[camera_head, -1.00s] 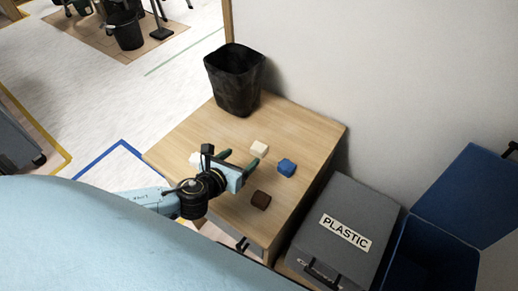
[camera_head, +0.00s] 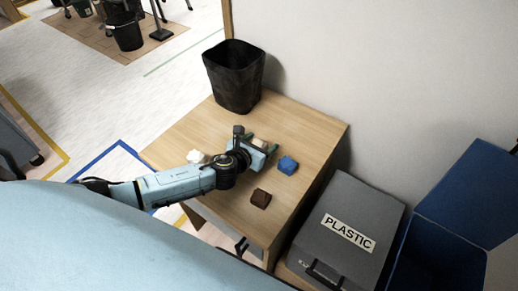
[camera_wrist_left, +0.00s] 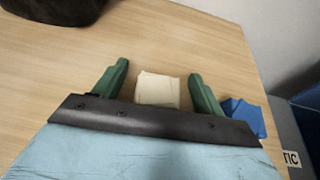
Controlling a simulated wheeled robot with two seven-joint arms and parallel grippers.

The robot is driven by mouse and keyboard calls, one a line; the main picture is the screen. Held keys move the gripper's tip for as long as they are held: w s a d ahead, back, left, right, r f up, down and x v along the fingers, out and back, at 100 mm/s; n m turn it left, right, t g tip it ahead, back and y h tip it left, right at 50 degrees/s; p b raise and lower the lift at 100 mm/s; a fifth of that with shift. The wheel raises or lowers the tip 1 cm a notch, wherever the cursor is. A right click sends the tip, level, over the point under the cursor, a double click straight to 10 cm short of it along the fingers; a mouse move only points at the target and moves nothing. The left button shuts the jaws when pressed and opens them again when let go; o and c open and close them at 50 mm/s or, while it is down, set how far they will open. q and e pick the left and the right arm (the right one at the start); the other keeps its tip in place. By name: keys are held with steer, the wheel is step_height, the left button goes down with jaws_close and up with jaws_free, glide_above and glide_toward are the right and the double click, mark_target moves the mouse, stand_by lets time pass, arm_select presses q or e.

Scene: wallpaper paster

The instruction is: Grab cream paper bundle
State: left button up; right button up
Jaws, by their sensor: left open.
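The cream paper bundle (camera_wrist_left: 157,89) lies on the wooden table, between the two green fingers of my left gripper (camera_wrist_left: 158,85) in the left wrist view. A gap shows on each side of it, wider on the left. The fingers are open. In the head view the left gripper (camera_head: 262,142) reaches over the table, and the cream bundle (camera_head: 259,142) is mostly covered by it. My right gripper is in neither view.
A blue bundle (camera_head: 287,165) lies close to the right finger. A brown bundle (camera_head: 261,198) and a white crumpled piece (camera_head: 196,157) lie nearer. A black bin (camera_head: 235,77) stands at the table's back. A grey PLASTIC box (camera_head: 339,231) and blue bin (camera_head: 434,262) stand right.

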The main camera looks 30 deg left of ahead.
arm_select(q)
steer(key=shift+w+f, duration=0.2)
steer(key=shift+w, duration=0.35)
steer(key=c, duration=1.1)
